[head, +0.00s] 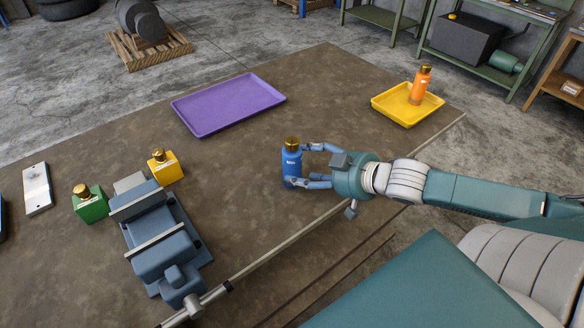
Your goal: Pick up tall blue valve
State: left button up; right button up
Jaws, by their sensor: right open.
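The tall blue valve (291,164), a blue cylinder with a gold cap, stands upright on the brown table near its front edge. My right gripper (296,166) comes in from the right with its fingers around the valve, one towards the far side and one across the near side low down. The fingers are open; I cannot tell whether either one touches the valve. The lower part of the valve is partly hidden by the near finger. My left gripper is not in view.
A purple tray (203,122) lies empty behind the valve. A yellow tray (379,101) holds an orange valve (420,86) at the right. A grey-blue vise (163,244) stands at the left, beside a green block (90,208) and a yellow block (172,173). The table between is clear.

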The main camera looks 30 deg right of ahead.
jog(key=w, duration=0.2)
jog(key=shift+w+a+f, duration=0.2)
jog(key=shift+w+f, duration=0.2)
jog(key=shift+w+a+f, duration=0.3)
jog(key=shift+w+f, duration=0.1)
jog(key=shift+w, duration=0.15)
jog(key=c, duration=1.6)
jog(key=shift+w+r, duration=0.15)
grip_shut()
